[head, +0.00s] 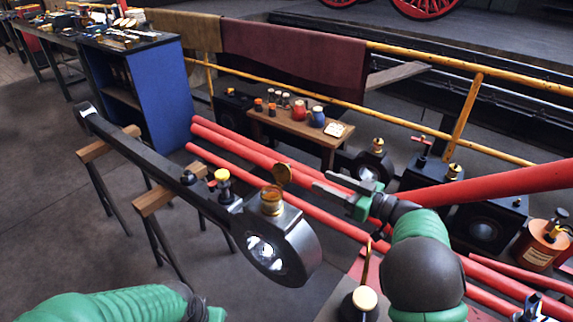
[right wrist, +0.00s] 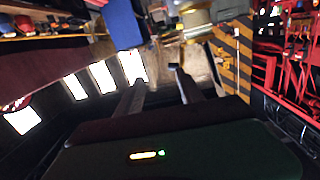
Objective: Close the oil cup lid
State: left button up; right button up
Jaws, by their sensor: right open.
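The brass oil cup (head: 271,201) stands on top of the round end of a dark connecting rod (head: 240,222) in the head view. Its round brass lid (head: 283,174) is open, tilted up at the cup's back edge. My right gripper (head: 322,186) is open and empty, to the right of the lid, its fingers pointing left towards it. A gap shows between fingertips and lid.
The rod rests on wooden trestles (head: 152,199). A yellow-topped fitting (head: 223,184) stands on it left of the cup. Red rods (head: 330,237) run behind and below my right gripper. A small table (head: 290,124) with jars and a yellow railing (head: 460,115) stand farther back.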

pick_arm(q)
jog(key=shift+a+r+p, duration=0.15)
jog(key=shift+r+p, duration=0.7)
jog(key=shift+r, duration=0.1)
pick_arm(e)
jog(key=v, duration=0.9)
jog(key=shift+d+f, duration=0.2)
jog(key=shift+d, duration=0.1)
pick_arm(q)
jog(key=p+v, duration=0.3)
jog(key=shift+w+r, duration=0.1)
jog(key=shift+w, duration=0.25)
pick_arm(e)
jog(key=f+v, duration=0.1)
jog(key=v, duration=1.5)
jog(key=shift+s+d+r, duration=0.25)
jog(key=shift+d+r, duration=0.15)
jog(key=shift+r, duration=0.1)
pick_arm(q)
jog(key=shift+o, duration=0.2)
